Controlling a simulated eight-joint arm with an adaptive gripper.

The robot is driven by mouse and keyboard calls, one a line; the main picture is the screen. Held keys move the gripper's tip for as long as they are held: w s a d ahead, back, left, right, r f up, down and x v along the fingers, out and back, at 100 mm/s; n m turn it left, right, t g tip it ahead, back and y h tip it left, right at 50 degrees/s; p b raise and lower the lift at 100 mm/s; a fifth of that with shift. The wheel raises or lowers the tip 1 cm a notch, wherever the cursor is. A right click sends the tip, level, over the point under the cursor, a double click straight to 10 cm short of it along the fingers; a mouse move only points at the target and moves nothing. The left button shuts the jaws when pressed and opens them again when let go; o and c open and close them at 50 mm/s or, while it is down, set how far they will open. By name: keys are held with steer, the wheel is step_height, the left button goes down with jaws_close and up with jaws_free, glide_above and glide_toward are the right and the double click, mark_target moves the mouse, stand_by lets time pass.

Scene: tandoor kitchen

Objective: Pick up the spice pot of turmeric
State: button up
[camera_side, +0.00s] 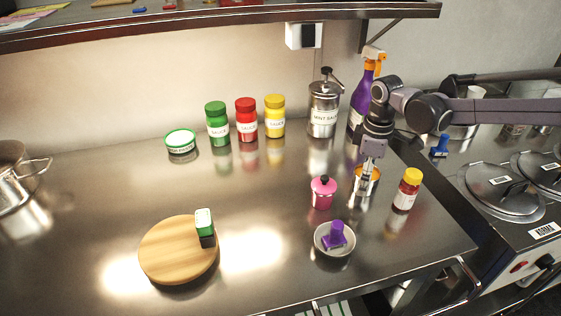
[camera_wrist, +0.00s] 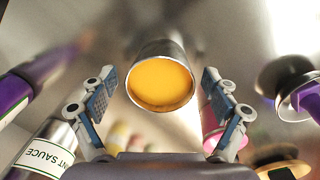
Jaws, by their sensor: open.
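The spice pot of turmeric (camera_wrist: 160,82) is a small metal pot filled with orange-yellow powder. In the wrist view it sits between the two open fingers of my gripper (camera_wrist: 160,92), with a gap on each side. In the side view the turmeric pot (camera_side: 366,181) stands on the steel counter, partly hidden by my gripper (camera_side: 370,165), which points down over it. My gripper is open and holds nothing.
A pink lidded pot (camera_side: 322,194) stands just left of the turmeric pot, and a yellow-capped bottle (camera_side: 405,190) just right. A bowl with a purple item (camera_side: 334,238) is in front. Behind are a mint sauce dispenser (camera_side: 323,108) and a purple spray bottle (camera_side: 360,97).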

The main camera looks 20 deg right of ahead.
steer(key=c, duration=1.3)
